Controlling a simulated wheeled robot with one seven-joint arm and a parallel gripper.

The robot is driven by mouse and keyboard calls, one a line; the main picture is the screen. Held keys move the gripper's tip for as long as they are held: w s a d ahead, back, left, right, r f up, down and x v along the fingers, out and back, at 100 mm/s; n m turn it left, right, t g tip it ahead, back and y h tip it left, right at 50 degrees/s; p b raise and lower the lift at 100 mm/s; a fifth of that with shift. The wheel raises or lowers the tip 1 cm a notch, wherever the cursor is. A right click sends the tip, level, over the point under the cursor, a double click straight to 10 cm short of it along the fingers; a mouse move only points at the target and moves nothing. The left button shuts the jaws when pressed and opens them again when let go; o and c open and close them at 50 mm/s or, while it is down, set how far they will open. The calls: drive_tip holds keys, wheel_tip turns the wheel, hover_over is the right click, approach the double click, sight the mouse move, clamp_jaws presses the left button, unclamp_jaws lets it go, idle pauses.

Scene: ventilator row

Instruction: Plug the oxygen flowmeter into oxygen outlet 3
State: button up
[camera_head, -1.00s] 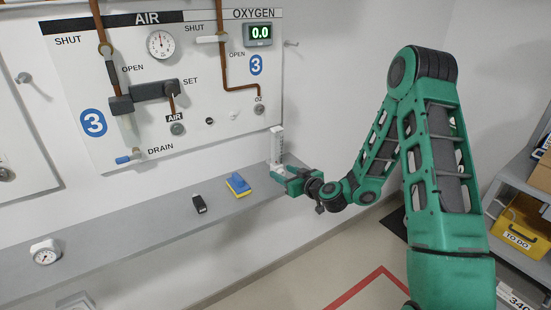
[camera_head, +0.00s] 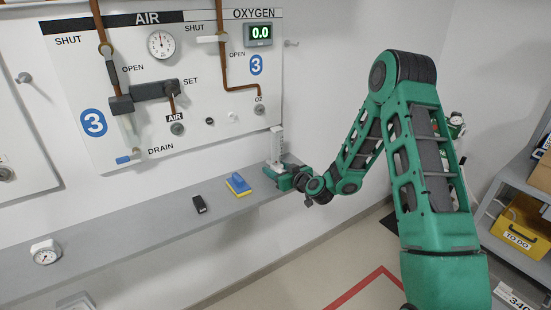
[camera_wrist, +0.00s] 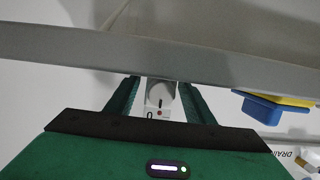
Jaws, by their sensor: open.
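The oxygen flowmeter (camera_head: 277,145) is a white upright piece at the shelf's right end, below the oxygen panel. Its lower part is hidden by my gripper (camera_head: 280,178). In the wrist view, a white rounded part of the flowmeter (camera_wrist: 161,97) shows between the two green fingers of my gripper (camera_wrist: 160,84). The fingers are open on either side of it; whether either touches it I cannot tell. Oxygen outlet 3 (camera_head: 259,109) is a small round grey fitting under the O2 label, at the end of the copper pipe. It is up and left of the flowmeter, with nothing plugged into it.
The grey shelf (camera_head: 130,233) carries a blue-and-yellow sponge (camera_head: 238,185), a small black object (camera_head: 199,204) and a round gauge (camera_head: 46,252). The air outlet (camera_head: 177,129) and drain handle (camera_head: 130,158) stick out from the panel. Shelving with a yellow bin (camera_head: 523,222) stands right.

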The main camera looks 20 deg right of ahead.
clamp_jaws()
drive_tip(key=shift+r, duration=0.15)
drive_tip(key=shift+r, duration=0.1)
drive_tip(key=shift+w+r, duration=0.1)
drive_tip(key=shift+r, duration=0.6)
drive_tip(key=s+d, duration=0.4)
drive_tip(key=s, duration=0.9)
drive_tip(key=shift+s+d, duration=0.15)
idle(0.9)
